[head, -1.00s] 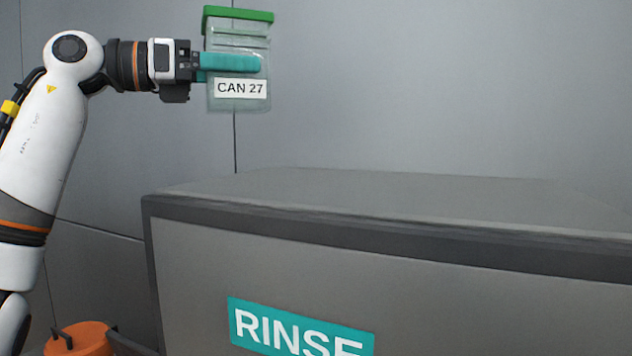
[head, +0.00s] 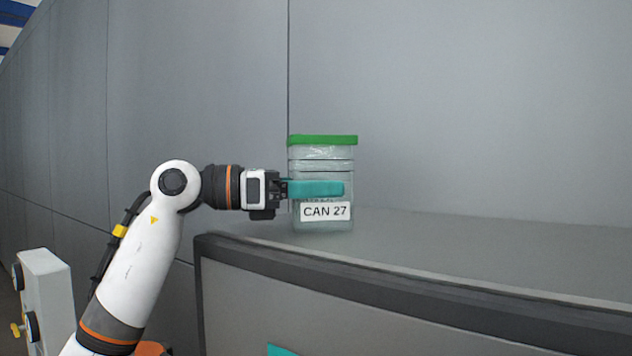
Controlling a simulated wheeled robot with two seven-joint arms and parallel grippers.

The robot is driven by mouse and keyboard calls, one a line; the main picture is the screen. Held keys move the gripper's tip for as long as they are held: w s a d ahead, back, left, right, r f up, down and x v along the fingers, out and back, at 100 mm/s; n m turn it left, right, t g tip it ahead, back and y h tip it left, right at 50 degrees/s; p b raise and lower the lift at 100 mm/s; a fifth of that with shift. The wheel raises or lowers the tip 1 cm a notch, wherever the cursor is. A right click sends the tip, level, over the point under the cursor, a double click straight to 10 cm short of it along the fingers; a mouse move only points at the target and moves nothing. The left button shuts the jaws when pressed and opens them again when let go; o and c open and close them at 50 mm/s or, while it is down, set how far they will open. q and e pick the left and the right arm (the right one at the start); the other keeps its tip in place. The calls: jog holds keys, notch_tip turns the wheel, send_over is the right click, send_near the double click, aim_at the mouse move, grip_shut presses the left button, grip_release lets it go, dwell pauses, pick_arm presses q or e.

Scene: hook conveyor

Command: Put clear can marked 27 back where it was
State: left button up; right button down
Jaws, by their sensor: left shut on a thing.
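The clear can marked "CAN 27" (head: 322,165) has a green lid and a white label, and is upright. My left gripper (head: 318,188) comes in from the left and is shut on the can, its teal fingers across the can's middle above the label. The can shows over the left part of the grey box's top. I cannot tell whether its base touches that top.
The large grey box (head: 450,240) with a dark front edge fills the lower right. A grey wall (head: 480,100) stands behind. A pale unit with dark knobs (head: 48,300) stands at lower left.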

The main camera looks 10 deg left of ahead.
pick_arm(q)
jog(key=shift+s+a, duration=0.1)
jog(key=shift+a, duration=0.3)
jog(key=shift+d+f, duration=0.15)
jog(key=shift+f, duration=0.1)
jog(key=o, duration=1.5)
jog(key=shift+d+r, duration=0.1)
jog(key=shift+d, duration=0.05)
pick_arm(e)
jog(key=shift+a+f, duration=0.1)
jog(key=shift+a, duration=0.9)
pick_arm(q)
jog(key=shift+a+r, duration=0.15)
jog(key=shift+a, duration=0.05)
pick_arm(e)
jog(key=shift+d, duration=0.15)
